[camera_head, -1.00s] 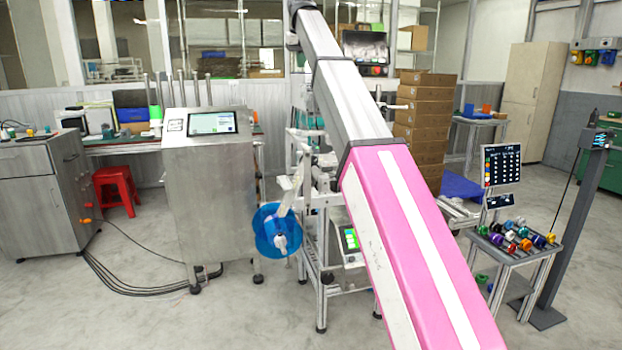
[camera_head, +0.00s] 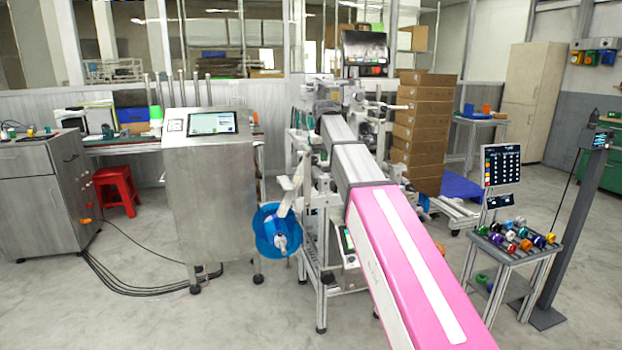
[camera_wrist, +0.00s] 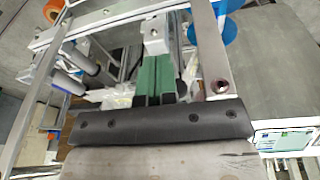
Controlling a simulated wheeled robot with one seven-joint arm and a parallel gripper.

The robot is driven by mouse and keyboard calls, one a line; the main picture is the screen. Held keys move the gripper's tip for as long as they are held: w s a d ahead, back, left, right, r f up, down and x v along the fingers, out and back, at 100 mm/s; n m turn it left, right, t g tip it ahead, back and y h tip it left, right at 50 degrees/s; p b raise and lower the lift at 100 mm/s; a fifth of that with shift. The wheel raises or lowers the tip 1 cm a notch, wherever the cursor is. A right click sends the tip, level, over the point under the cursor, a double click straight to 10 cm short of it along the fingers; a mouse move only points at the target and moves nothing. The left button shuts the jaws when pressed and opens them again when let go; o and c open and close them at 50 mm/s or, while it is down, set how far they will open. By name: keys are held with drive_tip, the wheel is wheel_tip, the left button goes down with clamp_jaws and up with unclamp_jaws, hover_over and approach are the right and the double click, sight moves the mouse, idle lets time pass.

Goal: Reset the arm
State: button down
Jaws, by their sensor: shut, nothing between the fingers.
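My arm (camera_head: 415,260), with its pink and grey links, stretches from the bottom of the head view toward the metal-framed machine (camera_head: 322,225) in the middle. Its far end merges with the machine parts there, and I cannot make out my gripper in that view. In the wrist view my gripper (camera_wrist: 153,66) shows as two green fingers side by side, closed together and empty. They point toward the machine frame, and I cannot tell whether they touch any of it.
A blue reel (camera_head: 268,232) hangs at the machine's left side. A steel cabinet with a screen (camera_head: 212,122) stands left of it. Stacked cartons (camera_head: 420,125) stand behind. A small table (camera_head: 515,255) with several colourful reels is at right. Floor at front left is mostly clear, with cables.

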drive_tip(key=s+d+f, duration=0.4)
drive_tip(key=s+f, duration=0.2)
drive_tip(key=f, duration=0.5)
drive_tip(key=s+d+f+m+g, duration=0.1)
drive_tip(key=s+d+f, duration=0.2)
drive_tip(key=s+f, duration=0.6)
drive_tip(key=s+d+f, duration=0.4)
drive_tip(key=f, duration=0.9)
drive_tip(key=s+d+f+m+g, duration=0.1)
drive_tip(key=s+d+f, duration=0.2)
drive_tip(key=s+f, duration=0.6)
drive_tip(key=s, duration=0.3)
drive_tip(key=shift+s+d+f, duration=0.15)
